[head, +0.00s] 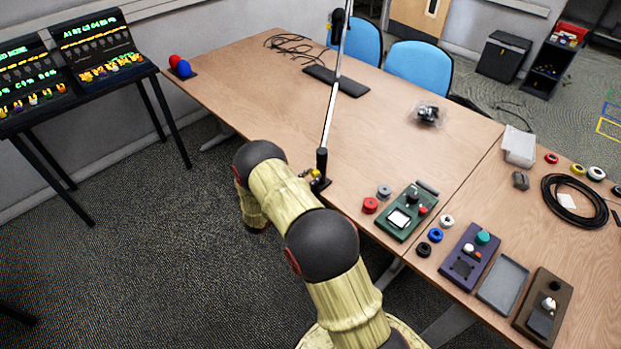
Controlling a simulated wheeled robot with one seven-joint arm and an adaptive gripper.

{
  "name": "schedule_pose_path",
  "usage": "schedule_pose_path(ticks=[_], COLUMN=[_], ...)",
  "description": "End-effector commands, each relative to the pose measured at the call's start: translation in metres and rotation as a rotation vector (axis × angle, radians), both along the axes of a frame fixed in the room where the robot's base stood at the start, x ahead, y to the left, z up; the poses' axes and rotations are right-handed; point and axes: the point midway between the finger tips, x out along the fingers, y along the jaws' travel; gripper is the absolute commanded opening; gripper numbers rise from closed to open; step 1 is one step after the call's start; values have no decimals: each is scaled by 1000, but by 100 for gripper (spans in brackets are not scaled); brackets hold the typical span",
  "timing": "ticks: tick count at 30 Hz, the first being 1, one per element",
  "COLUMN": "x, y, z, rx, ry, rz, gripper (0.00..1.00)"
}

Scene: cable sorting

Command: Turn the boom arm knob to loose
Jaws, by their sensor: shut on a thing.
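The boom arm (331,112) is a thin pole, pale along its middle, that rises from a black post (321,163) at the table's near edge. Small yellow and dark parts (315,175) sit at the foot of the post. They are too small for me to tell the knob or its setting. My bamboo-coloured arm reaches up from the bottom, bends at a dark joint, and ends near this table edge, left of the post. My own arm link covers the area beside the post's foot. I cannot make out my gripper's fingers, so its hold does not show.
A red button (370,205), a grey knob (384,191) and a green device (408,211) lie right of the post. A dark keyboard-like bar (336,81) and cables lie farther back. The table's (255,95) left half is mostly clear. Blue chairs (420,68) stand behind.

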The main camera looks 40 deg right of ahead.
Motion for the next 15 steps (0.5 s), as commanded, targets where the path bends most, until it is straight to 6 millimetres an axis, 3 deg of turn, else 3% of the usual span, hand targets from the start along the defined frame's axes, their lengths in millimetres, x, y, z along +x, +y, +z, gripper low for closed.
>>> schedule_pose_path(ticks=[8, 15], x=[0, 1], y=[0, 0], z=[1, 2], rx=[-4, -16], ry=[50, 199], rz=[1, 0], gripper=[0, 0])
